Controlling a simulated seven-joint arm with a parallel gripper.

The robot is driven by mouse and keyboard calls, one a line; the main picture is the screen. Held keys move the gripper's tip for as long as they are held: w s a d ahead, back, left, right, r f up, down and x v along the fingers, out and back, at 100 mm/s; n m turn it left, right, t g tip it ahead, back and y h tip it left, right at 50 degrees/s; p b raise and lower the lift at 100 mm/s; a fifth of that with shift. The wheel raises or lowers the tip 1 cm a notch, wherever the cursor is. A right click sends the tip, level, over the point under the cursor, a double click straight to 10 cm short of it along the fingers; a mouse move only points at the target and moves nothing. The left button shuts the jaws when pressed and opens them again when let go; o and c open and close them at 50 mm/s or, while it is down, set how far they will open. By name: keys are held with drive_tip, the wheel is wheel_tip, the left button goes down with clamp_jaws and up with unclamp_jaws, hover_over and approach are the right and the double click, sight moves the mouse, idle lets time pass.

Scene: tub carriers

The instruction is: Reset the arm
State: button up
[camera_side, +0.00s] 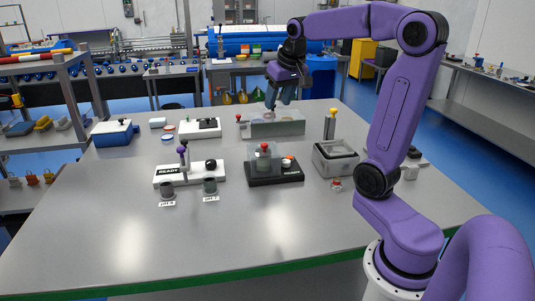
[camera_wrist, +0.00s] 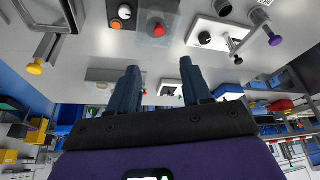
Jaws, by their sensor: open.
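My purple arm reaches over the back of the grey table (camera_side: 130,245). My gripper (camera_side: 279,105) points down, with its fingertips above or close to a long grey translucent tub (camera_side: 290,128); I cannot tell whether they touch it. In the wrist view my gripper (camera_wrist: 158,68) has its two dark blue fingers well apart, with nothing held between them. The tub's contents are hard to make out.
A black-based station with a clear box (camera_side: 262,163), a white READY station (camera_side: 190,176) and a grey open tub with a yellow-topped post (camera_side: 335,158) stand nearer. A blue box (camera_side: 113,134) stands at left. The table's front is clear.

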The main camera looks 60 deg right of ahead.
drive_tip(key=s+a+f+n+g+y, duration=0.1)
drive_tip(key=s+a+f+n, duration=0.3)
drive_tip(key=a, duration=0.5)
drive_tip(key=s+a+f+n+g+y, duration=0.1)
drive_tip(key=s+a+f+n, duration=0.25)
drive_tip(key=a, duration=0.45)
drive_tip(key=s+a+f+n+g, duration=0.1)
drive_tip(key=s+a+f+n, duration=0.1)
drive_tip(key=s, duration=0.6)
drive_tip(key=s+a+f+n, duration=0.3)
drive_tip(key=s+f+n, duration=0.1)
drive_tip(key=s+n, duration=0.3)
drive_tip(key=shift+s+f+g, duration=0.15)
drive_tip(key=shift+s+g, duration=0.25)
drive_tip(key=shift+s, duration=0.7)
drive_tip(key=shift+n, duration=0.25)
